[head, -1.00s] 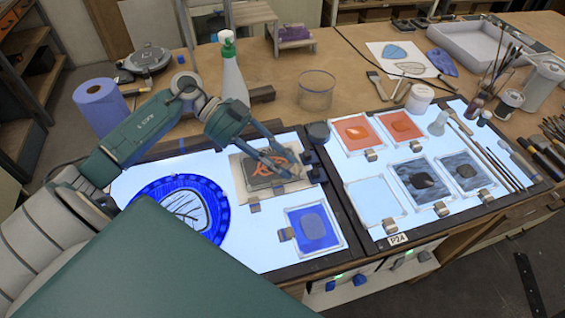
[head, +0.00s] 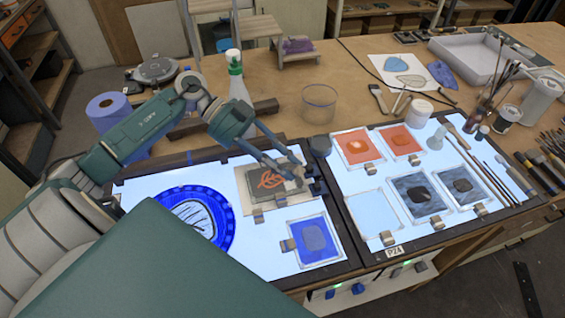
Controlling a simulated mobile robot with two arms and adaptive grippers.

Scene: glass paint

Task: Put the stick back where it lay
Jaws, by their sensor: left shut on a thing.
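My left gripper (head: 292,168) reaches in from the left, over the right edge of the grey tile with orange-red lines (head: 272,182). Its fingers are close together, near the dark strip between the two lit panels. It is shut on a thin thing that I take to be the stick, too small and too covered by the fingers to make out. I cannot tell whether it touches the surface below. My right gripper is not in view.
A blue round plate (head: 228,240) and a blue square tile (head: 314,238) lie on the left lit panel. Orange and grey tiles and several thin brushes lie on the right panel. A spray bottle (head: 238,88) stands farther back.

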